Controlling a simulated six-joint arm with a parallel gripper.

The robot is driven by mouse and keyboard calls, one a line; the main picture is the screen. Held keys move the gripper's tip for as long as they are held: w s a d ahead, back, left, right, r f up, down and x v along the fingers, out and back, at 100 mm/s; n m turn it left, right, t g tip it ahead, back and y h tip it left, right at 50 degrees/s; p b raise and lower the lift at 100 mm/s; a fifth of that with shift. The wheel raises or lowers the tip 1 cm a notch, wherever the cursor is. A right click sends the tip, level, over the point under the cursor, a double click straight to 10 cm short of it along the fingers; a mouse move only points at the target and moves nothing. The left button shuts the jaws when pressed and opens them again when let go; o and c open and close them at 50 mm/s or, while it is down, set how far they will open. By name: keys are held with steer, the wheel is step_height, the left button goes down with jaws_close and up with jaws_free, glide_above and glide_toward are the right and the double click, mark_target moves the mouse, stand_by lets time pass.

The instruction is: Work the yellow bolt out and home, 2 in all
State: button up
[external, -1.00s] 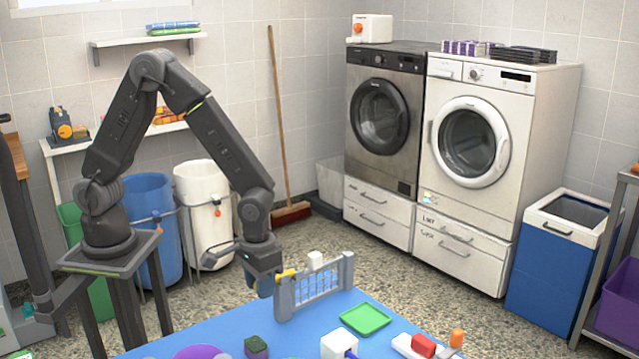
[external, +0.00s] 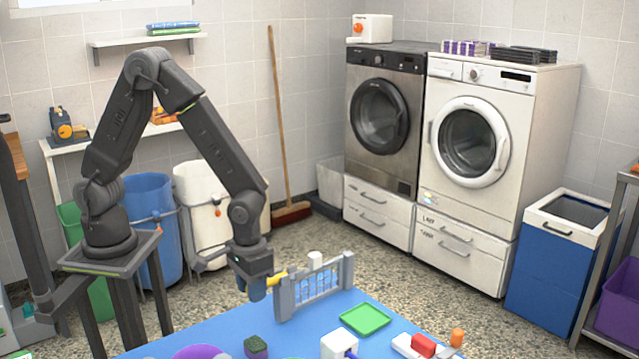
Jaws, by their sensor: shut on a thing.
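The yellow bolt (external: 278,278) is a short bar at the left end of a small grey gate (external: 318,285) on the blue table. It sticks out to the left of the gate's left post. My gripper (external: 258,292) is at the bolt's left end and shut on it. Its fingertips are small and partly hidden by the gripper body. Whether the bolt's right end is still inside the post cannot be told.
Open table lies left of the gate.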

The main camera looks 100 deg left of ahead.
steer(key=shift+w+a, duration=1.15)
steer(key=shift+a, duration=0.05)
steer(key=shift+s+d, duration=0.1)
stand_by(0.6)
steer(key=shift+s+d, duration=1.1)
steer(key=shift+d, duration=0.05)
steer(key=shift+w+a, duration=0.1)
stand_by(0.4)
steer(key=shift+w+a, duration=1.15)
steer(key=o, duration=1.3)
